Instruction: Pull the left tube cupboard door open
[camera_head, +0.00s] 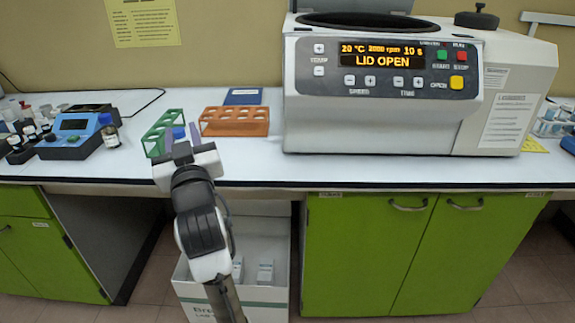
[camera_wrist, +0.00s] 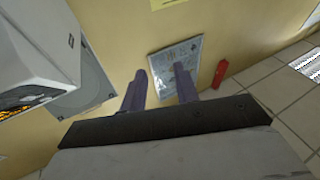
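A green two-door cupboard stands under the bench, below the centrifuge, in the head view. Its left door (camera_head: 360,250) is closed, with a metal handle (camera_head: 408,205) near its top right. Its right door (camera_head: 470,245) is closed too, with a handle (camera_head: 465,204) at its top left. Small labels sit at its top edge, too small to read. My gripper (camera_head: 181,138) is up over the bench's front edge, left of the cupboard and away from its handles. Its purple fingers are apart with nothing between them, also in the wrist view (camera_wrist: 161,85). The cupboard is not in the wrist view.
The centrifuge (camera_head: 385,100), showing LID OPEN, stands on the bench (camera_head: 250,170). Green (camera_head: 160,130) and orange (camera_head: 235,121) racks are near my gripper. A white box (camera_head: 250,290) stands on the floor left of the cupboard. The floor before the right door looks clear.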

